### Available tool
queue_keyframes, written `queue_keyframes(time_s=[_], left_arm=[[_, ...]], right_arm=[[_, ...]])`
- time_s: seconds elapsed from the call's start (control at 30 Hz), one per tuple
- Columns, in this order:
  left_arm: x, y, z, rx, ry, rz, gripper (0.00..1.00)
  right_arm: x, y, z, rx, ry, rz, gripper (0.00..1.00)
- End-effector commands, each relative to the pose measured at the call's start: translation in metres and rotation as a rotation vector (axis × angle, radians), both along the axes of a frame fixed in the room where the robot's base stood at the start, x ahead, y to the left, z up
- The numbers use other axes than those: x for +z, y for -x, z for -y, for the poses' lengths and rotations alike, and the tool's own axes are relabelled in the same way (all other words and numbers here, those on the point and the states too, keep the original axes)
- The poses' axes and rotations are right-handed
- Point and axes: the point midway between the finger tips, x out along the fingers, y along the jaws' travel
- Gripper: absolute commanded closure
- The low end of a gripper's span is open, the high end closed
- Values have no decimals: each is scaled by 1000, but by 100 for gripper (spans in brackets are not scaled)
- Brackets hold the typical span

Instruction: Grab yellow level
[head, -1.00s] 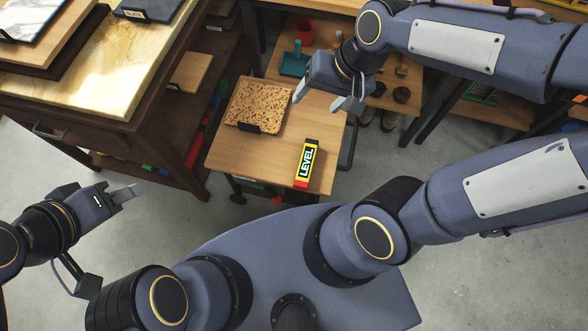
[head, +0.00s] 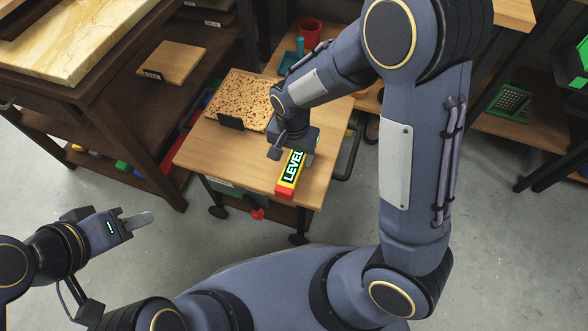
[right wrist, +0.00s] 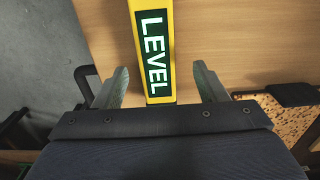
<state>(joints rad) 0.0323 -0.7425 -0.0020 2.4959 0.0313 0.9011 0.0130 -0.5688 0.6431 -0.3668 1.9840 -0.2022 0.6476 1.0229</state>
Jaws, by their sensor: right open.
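The yellow level (head: 290,176) has a green label reading LEVEL and a red end. It lies on the small wooden table (head: 225,165) near its right side. My right gripper (head: 290,155) is over the level's far end and hides part of it. In the right wrist view the level (right wrist: 153,45) lies between the two fingers of the right gripper (right wrist: 160,85), with a gap on each side. The right gripper is open. My left gripper (head: 138,219) is at the left, away from the table; its finger spacing is unclear.
A speckled cork board (head: 240,98) with a black tag lies on the table behind the level. A red cup (head: 310,33) and a teal item (head: 290,60) stand further back. A dark wooden shelf unit (head: 120,105) is at the left. Grey floor is open in front.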

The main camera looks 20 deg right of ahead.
Motion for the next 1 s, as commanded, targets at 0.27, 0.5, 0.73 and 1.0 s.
queue_keyframes(time_s=[0.27, 0.5, 0.73, 1.0], left_arm=[[-27, 0, 0, 0, 0, 0, 64], [-25, 0, 0, 0, 0, 0, 64], [-25, 0, 0, 0, 0, 0, 64], [-25, 0, 0, 0, 0, 0, 64]], right_arm=[[-43, 7, 1, 1, 1, -3, 35], [-43, 6, 0, 1, 0, -1, 35], [-43, 6, 0, 1, 0, -1, 65], [-42, 6, 0, 1, -1, -1, 87]])
